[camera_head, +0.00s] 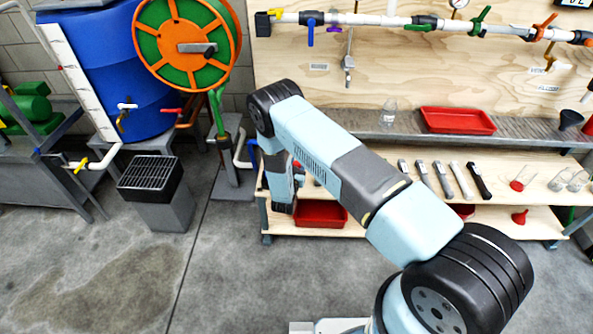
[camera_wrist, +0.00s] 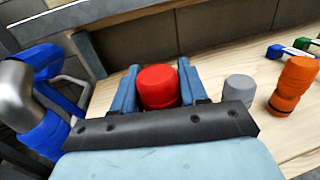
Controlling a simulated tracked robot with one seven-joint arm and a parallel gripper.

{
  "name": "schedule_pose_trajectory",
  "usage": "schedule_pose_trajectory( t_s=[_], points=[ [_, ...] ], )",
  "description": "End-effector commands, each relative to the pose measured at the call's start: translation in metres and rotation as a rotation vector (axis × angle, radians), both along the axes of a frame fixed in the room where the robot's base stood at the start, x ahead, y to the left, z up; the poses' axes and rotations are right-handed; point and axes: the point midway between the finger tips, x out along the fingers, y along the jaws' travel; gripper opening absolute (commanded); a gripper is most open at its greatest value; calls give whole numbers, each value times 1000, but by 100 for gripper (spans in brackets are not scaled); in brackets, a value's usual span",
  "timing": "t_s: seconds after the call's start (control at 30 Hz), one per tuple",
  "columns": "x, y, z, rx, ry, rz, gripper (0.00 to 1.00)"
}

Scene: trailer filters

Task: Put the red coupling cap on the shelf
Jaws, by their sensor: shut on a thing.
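The red coupling cap (camera_wrist: 158,87) is a short, round red piece between the two blue fingers of my gripper (camera_wrist: 160,88) in the wrist view. The gripper is shut on it. A light wooden surface shows behind and to the right of it; whether the cap touches that surface I cannot tell. In the head view my arm reaches to the left end of the wooden shelf unit (camera_head: 372,223), where a small bit of red shows beside my wrist. The fingers are hidden there.
In the wrist view a grey cap (camera_wrist: 240,89) and an orange fitting (camera_wrist: 292,85) stand right of my gripper, and a blue-handled pipe (camera_wrist: 38,100) is at left. In the head view a red tray (camera_head: 457,120) sits on the grey ledge and a red bin (camera_head: 320,213) on the lower board.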

Motion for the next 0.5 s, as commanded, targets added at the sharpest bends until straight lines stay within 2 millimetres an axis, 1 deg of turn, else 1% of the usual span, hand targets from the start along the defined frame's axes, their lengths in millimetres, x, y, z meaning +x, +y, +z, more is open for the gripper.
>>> schedule_pose_trajectory(
  t_s=[0.1,0.27,0.33,0.5],
  points=[
    [6,0,-8,0,1,0,3],
    [11,0,-14,1,0,0,3],
    [14,0,-20,1,0,-1,3],
    [13,0,-42,0,1,1,3]
  ],
)
